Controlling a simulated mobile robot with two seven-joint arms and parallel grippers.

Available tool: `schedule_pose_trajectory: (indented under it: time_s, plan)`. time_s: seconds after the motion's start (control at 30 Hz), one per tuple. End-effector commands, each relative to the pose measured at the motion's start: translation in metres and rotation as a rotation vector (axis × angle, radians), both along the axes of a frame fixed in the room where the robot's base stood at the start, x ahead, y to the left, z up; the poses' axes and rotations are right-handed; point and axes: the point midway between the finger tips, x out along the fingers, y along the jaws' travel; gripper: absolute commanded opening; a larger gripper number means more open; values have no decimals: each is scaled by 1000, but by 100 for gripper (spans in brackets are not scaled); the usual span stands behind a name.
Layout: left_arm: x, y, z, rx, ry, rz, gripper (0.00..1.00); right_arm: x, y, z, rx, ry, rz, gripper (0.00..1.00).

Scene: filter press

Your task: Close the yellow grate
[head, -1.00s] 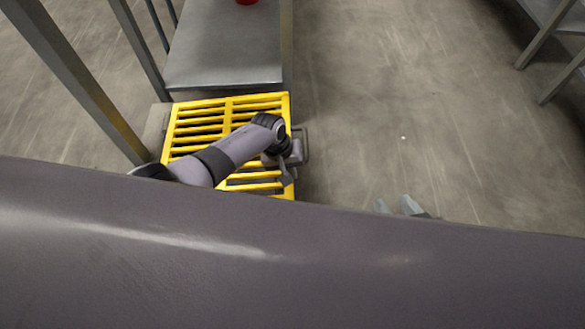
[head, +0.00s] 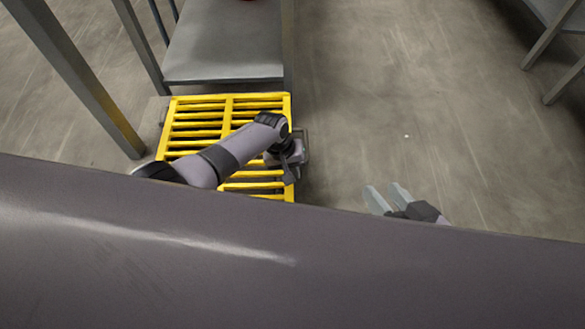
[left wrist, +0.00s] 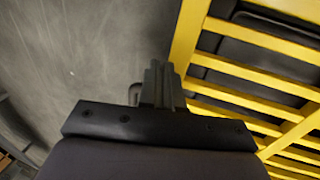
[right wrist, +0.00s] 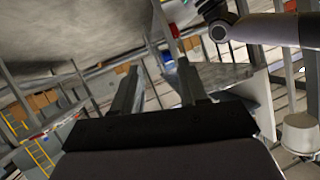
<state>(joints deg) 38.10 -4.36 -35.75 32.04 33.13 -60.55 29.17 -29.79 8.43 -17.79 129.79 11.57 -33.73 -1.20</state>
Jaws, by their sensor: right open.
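My left gripper (head: 289,172) is at the grate's right edge, and my forearm crosses over the bars. In the left wrist view its fingers (left wrist: 163,84) look close together beside the yellow frame; nothing is clearly seen between them. My right gripper (head: 386,196) is open and empty over bare floor; it also shows in the right wrist view (right wrist: 160,88).
A grey loop-shaped bar (head: 305,148) stands at the grate's right side. A grey table (head: 225,50) is behind the grate, with a red object at its far edge. A slanted grey post (head: 90,90) stands left.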

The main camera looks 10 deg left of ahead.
Motion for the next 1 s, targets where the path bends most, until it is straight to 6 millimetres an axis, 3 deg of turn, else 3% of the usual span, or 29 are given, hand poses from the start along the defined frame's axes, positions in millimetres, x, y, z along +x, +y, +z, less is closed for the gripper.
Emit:
schedule_pose_trajectory:
  time_s: [0.03, 0.27, 0.73, 1.0]
  plan:
    - [-5, 5, -14, 9, -6, 2, 0, 0, 0, -4, 0, 0, 0, 43]
    - [-5, 6, -4, 10, -6, 2, 0, 1, -4, 5, -31, -11, -7, 43]
    - [-7, 11, 52, 4, -9, 4, 0, -17, -45, 9, -212, 44, -71, 43]
    - [-7, 10, 99, 2, -10, 5, 0, -28, -65, 1, -218, 120, -116, 43]
